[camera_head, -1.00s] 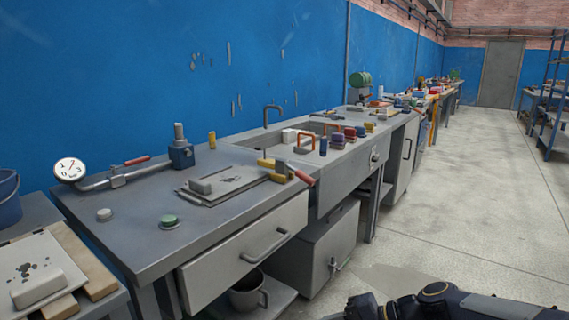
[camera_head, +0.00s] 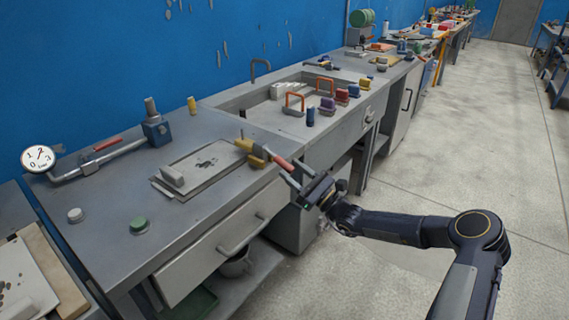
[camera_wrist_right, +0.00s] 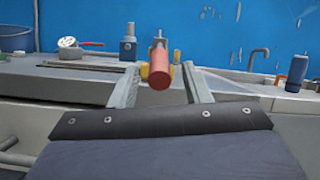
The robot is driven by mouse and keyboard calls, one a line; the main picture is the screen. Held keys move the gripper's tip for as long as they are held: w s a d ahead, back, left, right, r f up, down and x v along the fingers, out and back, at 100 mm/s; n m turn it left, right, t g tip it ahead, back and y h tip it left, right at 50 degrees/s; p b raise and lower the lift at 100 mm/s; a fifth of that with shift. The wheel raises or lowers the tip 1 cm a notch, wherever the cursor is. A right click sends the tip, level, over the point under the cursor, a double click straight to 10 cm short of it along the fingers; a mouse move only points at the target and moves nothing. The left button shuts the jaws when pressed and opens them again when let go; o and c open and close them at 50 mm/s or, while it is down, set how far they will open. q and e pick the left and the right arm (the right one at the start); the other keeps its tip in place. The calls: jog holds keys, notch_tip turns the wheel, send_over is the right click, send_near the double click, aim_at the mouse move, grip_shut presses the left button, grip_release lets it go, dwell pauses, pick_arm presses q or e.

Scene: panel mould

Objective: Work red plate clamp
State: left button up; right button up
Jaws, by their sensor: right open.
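The plate clamp has a red handle (camera_head: 282,162) and a yellow body (camera_head: 254,152). It sits at the right edge of a flat grey plate (camera_head: 203,172) on the bench. The handle sticks out toward the bench's front edge. My right gripper (camera_head: 290,169) is open, with its fingers at the outer end of the handle. In the right wrist view the red handle (camera_wrist_right: 160,82) points at the camera between the two spread fingers (camera_wrist_right: 160,67). I cannot tell whether they touch it. My left gripper is not in view.
A gauge (camera_head: 38,158) on a pipe with a red lever and a blue valve (camera_head: 156,129) stand at the back left. Green (camera_head: 139,225) and grey (camera_head: 75,215) buttons are near the front left.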

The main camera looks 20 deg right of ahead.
aim_at(279, 160)
jog(key=shift+x, duration=1.6)
jog(key=shift+c, duration=0.4)
grip_shut()
